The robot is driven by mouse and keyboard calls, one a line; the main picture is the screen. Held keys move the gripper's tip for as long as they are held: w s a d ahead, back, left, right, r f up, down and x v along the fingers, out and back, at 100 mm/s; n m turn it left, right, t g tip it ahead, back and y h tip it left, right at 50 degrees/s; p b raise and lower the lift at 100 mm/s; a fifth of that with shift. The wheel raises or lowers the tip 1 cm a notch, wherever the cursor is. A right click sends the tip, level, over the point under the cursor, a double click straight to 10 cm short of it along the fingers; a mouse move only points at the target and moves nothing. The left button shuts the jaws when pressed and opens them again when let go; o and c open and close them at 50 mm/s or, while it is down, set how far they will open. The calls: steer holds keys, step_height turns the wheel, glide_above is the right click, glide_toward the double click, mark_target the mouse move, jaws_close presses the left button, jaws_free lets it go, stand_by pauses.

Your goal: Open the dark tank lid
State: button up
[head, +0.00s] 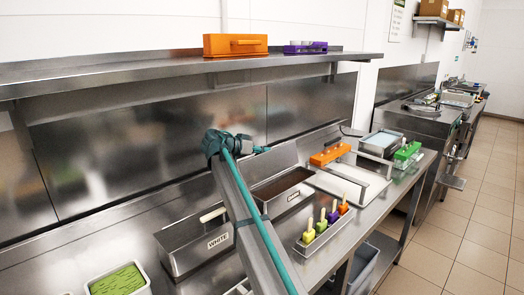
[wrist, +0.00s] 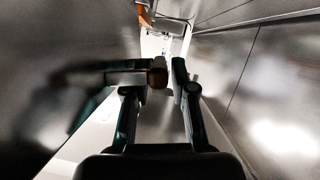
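The tank with dark brown contents (head: 287,190) stands open in the head view. Its steel lid (head: 274,160) is raised and leans back behind the opening. My gripper (head: 252,149) is at the upper left edge of this raised lid, with my arm crossing in front of the tank's left side. In the wrist view my gripper (wrist: 159,88) has its two fingers apart. A bar-shaped handle with a brown end (wrist: 157,73) reaches from the left to the gap between them, close to the left finger. I cannot tell whether they touch.
The tank labelled WHITE (head: 197,245) is closed, left of my arm. A tray of colourful popsicles (head: 325,229) stands in front. A steel shelf (head: 130,71) hangs above.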

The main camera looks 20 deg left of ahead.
jaws_close()
steer(key=shift+d, duration=0.1)
stand_by(0.3)
steer(key=shift+s+d+b, duration=0.25)
steer(key=shift+d+b, duration=0.2)
steer(key=shift+b, duration=0.5)
steer(key=shift+s+d+r+m+b, duration=0.3)
steer(key=shift+d+r+m+b, duration=0.1)
steer(key=shift+d+r+b, duration=0.15)
